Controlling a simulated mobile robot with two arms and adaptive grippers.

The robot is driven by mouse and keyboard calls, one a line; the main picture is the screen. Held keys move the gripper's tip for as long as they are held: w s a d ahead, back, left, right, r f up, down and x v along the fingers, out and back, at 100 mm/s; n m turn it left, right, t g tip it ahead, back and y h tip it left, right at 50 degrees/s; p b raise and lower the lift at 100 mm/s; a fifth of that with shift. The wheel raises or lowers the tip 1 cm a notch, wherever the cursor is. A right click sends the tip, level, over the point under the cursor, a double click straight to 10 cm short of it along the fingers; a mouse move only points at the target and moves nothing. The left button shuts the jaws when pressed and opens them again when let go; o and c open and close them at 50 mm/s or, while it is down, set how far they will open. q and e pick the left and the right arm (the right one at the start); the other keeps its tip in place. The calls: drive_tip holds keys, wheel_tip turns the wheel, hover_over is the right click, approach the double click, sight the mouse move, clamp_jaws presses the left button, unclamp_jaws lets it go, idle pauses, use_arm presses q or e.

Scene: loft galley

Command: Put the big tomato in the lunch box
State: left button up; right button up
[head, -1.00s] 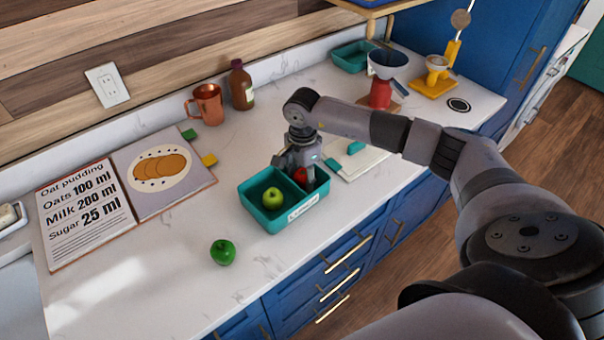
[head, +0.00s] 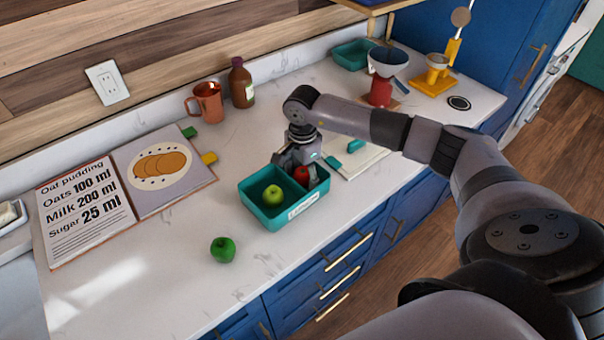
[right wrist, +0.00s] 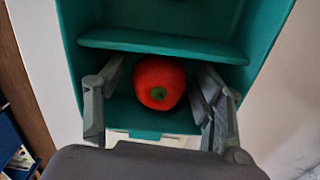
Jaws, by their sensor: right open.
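The big tomato (head: 302,175) is red and sits in the right-hand compartment of the teal lunch box (head: 268,222). In the right wrist view the tomato (right wrist: 160,77) rests on the compartment floor, its green stem mark facing the camera. My right gripper (right wrist: 160,100) is open, with one finger on each side of the tomato and visible gaps between. In the head view the right gripper (head: 303,170) points down into that compartment and partly hides it. My left gripper is not in view.
A green apple (head: 273,198) lies in the box's left compartment. A green pepper (head: 223,249) lies on the counter in front. A copper mug (head: 206,102) and brown bottle (head: 241,83) stand behind. A recipe book (head: 85,213) lies left.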

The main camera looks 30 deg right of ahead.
sight(303, 172)
wheel_tip(303, 172, up, 11)
drive_tip(key=b, duration=0.4)
drive_tip(key=shift+f, duration=0.1)
drive_tip(key=shift+s+r, duration=0.1)
drive_tip(key=shift+r, duration=0.6)
drive_tip(key=shift+f, duration=0.1)
